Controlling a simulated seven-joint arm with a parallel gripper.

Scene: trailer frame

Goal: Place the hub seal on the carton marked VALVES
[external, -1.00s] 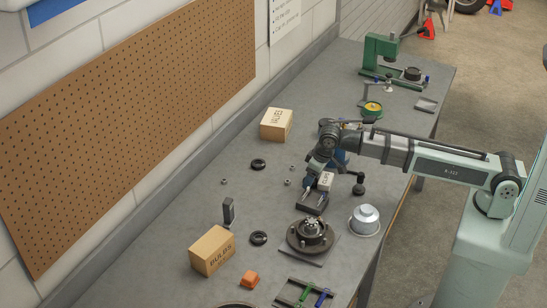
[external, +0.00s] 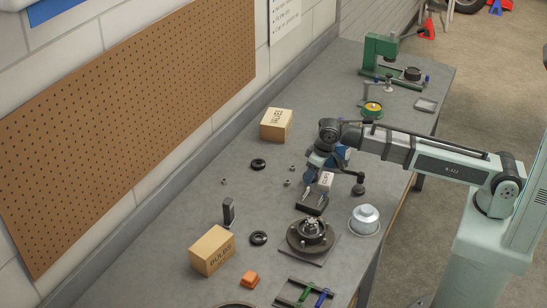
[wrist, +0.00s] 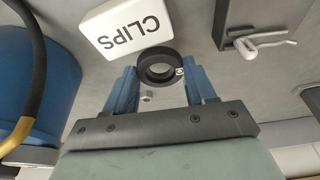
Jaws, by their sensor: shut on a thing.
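A black ring, the hub seal (wrist: 159,53), sits between the blue fingertips of my gripper (wrist: 160,72) in the wrist view, and the gripper is shut on it. In the external view my gripper (external: 316,172) is over the bench beside the white CLIPS box, and the held seal cannot be made out. The carton marked VALVES (external: 275,126) stands farther back on the bench, up and left of my gripper. The carton's top looks bare.
The white CLIPS box (external: 326,179) and a dark tray (external: 312,203) are close to my gripper. Two more black rings, one nearer the VALVES carton (external: 258,164), one lower (external: 258,238), lie on the bench. A hub (external: 310,235), metal cup (external: 364,218) and BULBS carton (external: 211,251) stand nearer.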

